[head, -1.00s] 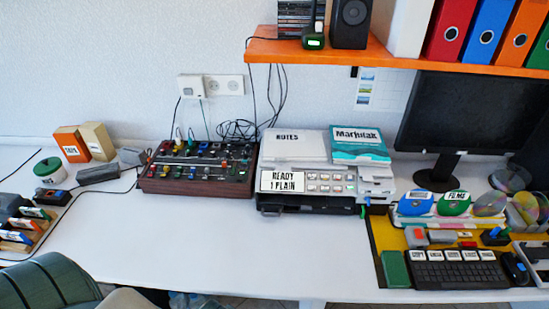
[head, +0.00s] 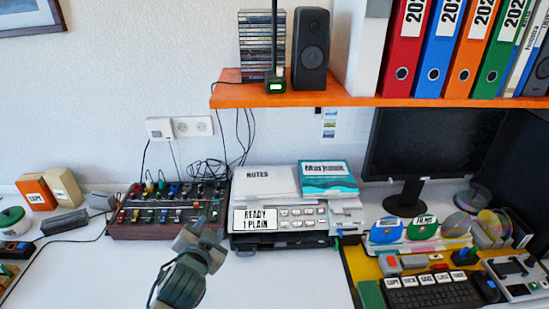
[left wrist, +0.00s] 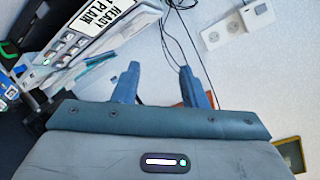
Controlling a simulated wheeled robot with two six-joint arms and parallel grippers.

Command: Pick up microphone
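A slim black upright stick on a green-lit base (head: 276,84) stands on the orange shelf, just left of the black speaker. It looks like the microphone, but I cannot be certain; its top is cut off by the frame edge. My left gripper (head: 208,226) is in front of the grey printer and the mixer, well below the shelf and apart from the stick. In the left wrist view (left wrist: 160,85) its two fingers are spread, with nothing held between them. The microphone is not recognisable in the wrist view. My right gripper is not in view.
The orange shelf (head: 350,101) also holds a CD stack (head: 262,45), a speaker (head: 310,48) and several binders. Below are a mixer (head: 160,214), a printer (head: 285,238) and a monitor (head: 435,140). The white desk front is clear.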

